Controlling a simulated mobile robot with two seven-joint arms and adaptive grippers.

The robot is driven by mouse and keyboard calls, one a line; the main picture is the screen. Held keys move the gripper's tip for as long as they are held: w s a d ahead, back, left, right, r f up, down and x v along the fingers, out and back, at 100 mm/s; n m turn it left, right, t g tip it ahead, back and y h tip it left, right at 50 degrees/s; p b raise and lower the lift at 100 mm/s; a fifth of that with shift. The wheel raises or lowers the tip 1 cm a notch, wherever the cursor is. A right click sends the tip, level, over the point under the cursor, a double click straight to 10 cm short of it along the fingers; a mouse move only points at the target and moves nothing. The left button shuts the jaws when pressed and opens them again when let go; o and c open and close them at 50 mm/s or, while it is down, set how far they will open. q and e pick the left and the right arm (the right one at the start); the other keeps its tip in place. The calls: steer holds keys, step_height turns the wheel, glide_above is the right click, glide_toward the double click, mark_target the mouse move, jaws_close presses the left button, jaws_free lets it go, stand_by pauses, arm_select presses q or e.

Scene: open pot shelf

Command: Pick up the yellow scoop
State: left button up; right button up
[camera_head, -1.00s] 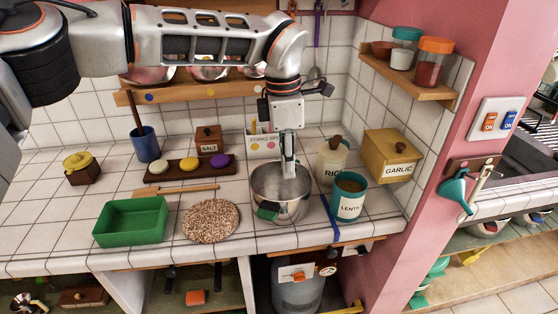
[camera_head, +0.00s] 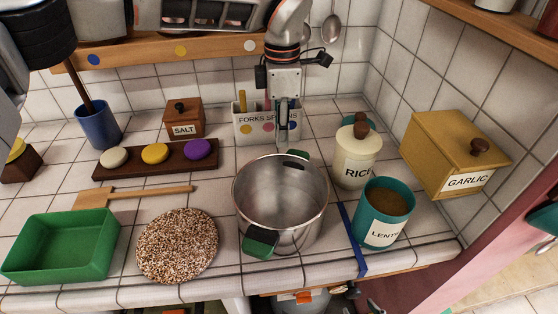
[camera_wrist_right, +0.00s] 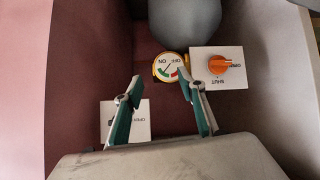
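The yellow scoop is not visible in the current head view or the right wrist view. My left gripper (camera_head: 283,118) hangs fingers-down behind the steel pot (camera_head: 281,190) in the head view, in front of the utensil holder. Its fingers appear edge-on, so their opening is unclear, and I see nothing held. My right gripper (camera_wrist_right: 160,77) shows in the right wrist view with its two green-grey fingers spread apart and nothing between them. I cannot make out the right gripper with certainty in the head view.
The right wrist view shows a round gauge (camera_wrist_right: 170,67), an orange knob (camera_wrist_right: 219,63) on a white plate and a grey rounded body (camera_wrist_right: 186,22) close ahead. In the head view, the lentils canister (camera_head: 383,214), rice jar (camera_head: 356,157) and garlic box (camera_head: 455,153) crowd the counter's right.

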arm_select(q)
steer(key=shift+s+f, duration=0.2)
steer(key=shift+f, duration=0.6)
steer(key=shift+w+d+f, duration=0.1)
steer(key=shift+f, duration=1.25)
steer(key=shift+w+d+f, duration=0.1)
steer(key=shift+f, duration=1.25)
jaws_close()
